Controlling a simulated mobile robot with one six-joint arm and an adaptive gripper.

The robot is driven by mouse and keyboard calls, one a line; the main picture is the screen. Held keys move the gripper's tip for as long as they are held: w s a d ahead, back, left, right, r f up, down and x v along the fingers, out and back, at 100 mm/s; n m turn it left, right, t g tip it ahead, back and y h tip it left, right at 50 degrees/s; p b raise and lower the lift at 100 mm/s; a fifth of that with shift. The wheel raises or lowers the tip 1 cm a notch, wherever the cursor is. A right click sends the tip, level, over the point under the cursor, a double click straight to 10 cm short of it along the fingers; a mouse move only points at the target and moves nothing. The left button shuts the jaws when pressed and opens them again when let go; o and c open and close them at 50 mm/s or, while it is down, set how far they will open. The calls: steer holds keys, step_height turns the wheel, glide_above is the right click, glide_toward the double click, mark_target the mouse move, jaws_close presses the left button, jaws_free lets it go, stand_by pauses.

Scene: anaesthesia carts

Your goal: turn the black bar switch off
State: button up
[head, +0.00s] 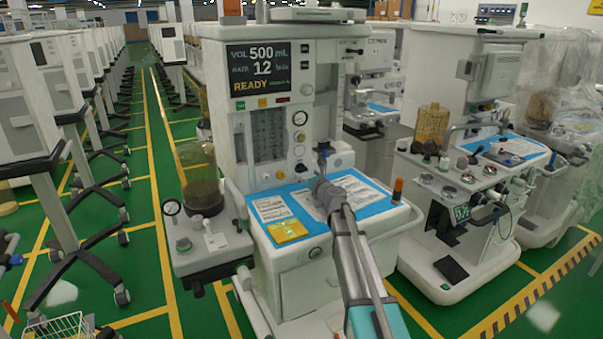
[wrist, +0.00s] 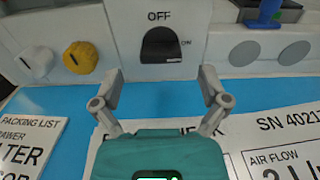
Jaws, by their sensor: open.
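The black bar switch (wrist: 161,44) is on the light front panel of the cart (wrist: 218,25) in the wrist view. OFF is printed above it and ON at its right. Its dark face makes the exact angle of the bar hard to tell. My gripper (wrist: 161,76) is open and empty, its two fingers spread to either side just below and in front of the switch. No contact with the switch shows. In the head view, my gripper (head: 323,155) is at the panel above the blue work surface, and the switch cannot be made out there.
A yellow knob (wrist: 81,57) and a white knob (wrist: 37,62) are left of the switch; grey discs (wrist: 243,53) are right. Papers lie on the blue mat (head: 361,181) with a yellow pad (head: 287,231). An orange-topped bottle (head: 397,190) stands at its right edge. Another cart (head: 445,215) is right.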

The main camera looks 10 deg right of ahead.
mark_target(302, 170)
steer(key=shift+x, duration=1.5)
steer(key=shift+s, duration=0.1)
